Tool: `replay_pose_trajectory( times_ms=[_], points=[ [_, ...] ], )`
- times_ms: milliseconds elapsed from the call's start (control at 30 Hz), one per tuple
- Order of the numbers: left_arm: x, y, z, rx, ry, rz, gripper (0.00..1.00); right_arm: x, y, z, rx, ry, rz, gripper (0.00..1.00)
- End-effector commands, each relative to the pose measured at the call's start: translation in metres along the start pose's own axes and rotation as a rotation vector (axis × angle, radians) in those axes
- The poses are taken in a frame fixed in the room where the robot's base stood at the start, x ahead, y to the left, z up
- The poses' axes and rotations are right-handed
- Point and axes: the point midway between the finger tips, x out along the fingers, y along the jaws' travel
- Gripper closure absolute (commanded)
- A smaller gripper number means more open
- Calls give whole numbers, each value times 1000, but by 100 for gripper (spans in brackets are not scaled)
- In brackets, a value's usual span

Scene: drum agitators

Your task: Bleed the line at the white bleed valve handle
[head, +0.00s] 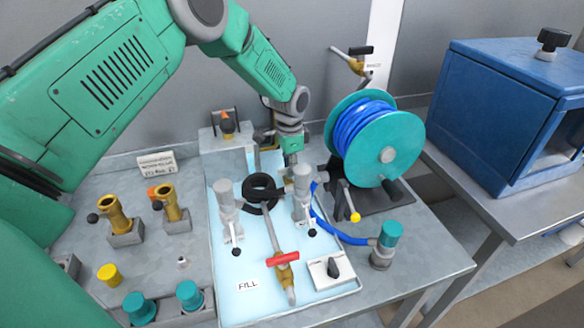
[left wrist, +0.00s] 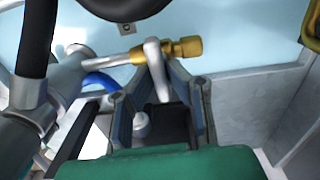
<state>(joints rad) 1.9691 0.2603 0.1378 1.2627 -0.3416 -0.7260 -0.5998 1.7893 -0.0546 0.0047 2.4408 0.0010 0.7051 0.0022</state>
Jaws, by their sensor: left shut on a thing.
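My left gripper (head: 291,160) reaches down behind the grey fittings at the back of the light-blue panel (head: 245,262). In the left wrist view the dark fingers of my left gripper (left wrist: 168,88) stand on either side of the white bleed valve handle (left wrist: 156,70) and are shut on it. The handle is a short pale lever on a pipe with a brass end (left wrist: 183,48). The head view does not show the handle clearly, behind the fittings and gripper. My right gripper is in neither view.
A teal reel of blue hose (head: 388,152) stands close to the right of the gripper. A red-handled brass valve (head: 284,260), a black hose loop (head: 260,182) and a black-knobbed switch box (head: 334,270) are in front. A blue cabinet (head: 500,120) stands far right.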

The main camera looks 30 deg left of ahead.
Motion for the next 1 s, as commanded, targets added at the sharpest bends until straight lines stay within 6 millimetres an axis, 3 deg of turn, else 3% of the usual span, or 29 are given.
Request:
replay_pose_trajectory(
  times_ms=[33,633,700,1000],
  points=[
    [4,1,7,13,-17,8,100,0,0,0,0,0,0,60],
    [3,0,7,52,-17,5,100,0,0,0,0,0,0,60],
    [2,-1,7,51,-15,5,70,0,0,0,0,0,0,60],
    [1,-1,2,51,-8,2,68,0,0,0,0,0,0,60]
  ],
)
